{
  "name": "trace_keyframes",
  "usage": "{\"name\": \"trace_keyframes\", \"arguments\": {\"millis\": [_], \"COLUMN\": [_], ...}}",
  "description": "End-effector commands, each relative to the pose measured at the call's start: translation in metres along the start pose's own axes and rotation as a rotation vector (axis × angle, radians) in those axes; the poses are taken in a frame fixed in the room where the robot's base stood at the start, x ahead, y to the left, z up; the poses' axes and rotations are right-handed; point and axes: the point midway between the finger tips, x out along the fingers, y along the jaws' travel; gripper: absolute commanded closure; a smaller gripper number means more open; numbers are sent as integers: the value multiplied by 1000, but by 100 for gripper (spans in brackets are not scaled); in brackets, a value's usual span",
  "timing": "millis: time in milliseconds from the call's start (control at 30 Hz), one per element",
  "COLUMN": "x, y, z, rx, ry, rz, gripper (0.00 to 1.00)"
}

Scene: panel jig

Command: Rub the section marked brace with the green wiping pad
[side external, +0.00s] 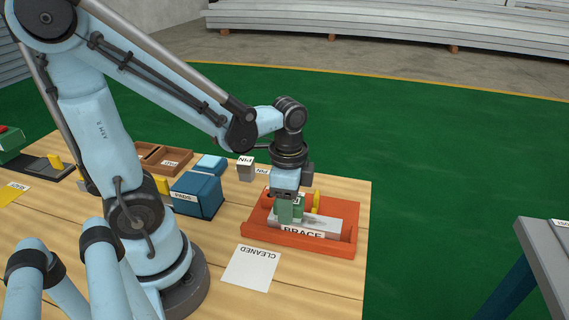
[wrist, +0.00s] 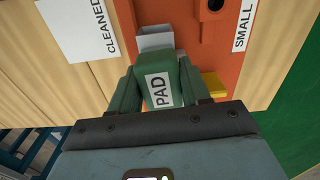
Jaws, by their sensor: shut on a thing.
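An orange jig tray (side external: 257,232) lies on the wooden table, with a grey-white plate (side external: 328,222) in it and a BRACE label (side external: 303,232) at its front. My gripper (side external: 290,210) points down over the left part of this section. It is shut on the green wiping pad (wrist: 162,88), which is labelled PAD and sits between the green fingers in the wrist view. In the side view the pad is largely hidden by the fingers. The pad is at or just above the plate; I cannot tell whether they touch. The plate's end (wrist: 155,38) shows beyond the pad in the wrist view.
A yellow piece (side external: 316,202) stands in the tray just right of my gripper. A white CLEANED card (side external: 250,265) lies front-left of the tray. A blue PADS box (side external: 197,194), a PIN block (side external: 245,168) and a wooden tray (side external: 172,160) stand to the left.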

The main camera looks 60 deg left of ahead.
Motion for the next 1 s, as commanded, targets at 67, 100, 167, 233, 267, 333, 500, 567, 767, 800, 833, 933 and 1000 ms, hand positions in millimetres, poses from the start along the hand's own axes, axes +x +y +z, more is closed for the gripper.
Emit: {"name": "trace_keyframes", "arguments": {"millis": [67,100,167,233,267,333,500,567,767,800,833,933,1000], "x": [0,2,1,0,2,1,1,0,1,1,3,4,-4], "y": [1,1,2,2,2,2,3,4,5,5,5,6,6], "z": [-8,-12,-18,-24,-27,-33,-48,-54,-72,-75,-78,-87,-86], "rx": [3,3,3,2,3,2,1,3,2,1,1,2,0], "ry": [1,1,1,1,1,1,1,1,1,1,1,1,1], "rz": [0,0,0,0,0,0,0,0,0,0,0,0,0], "gripper": [82,82,82,82,82,82,82,82,86,86,86,87,87]}}
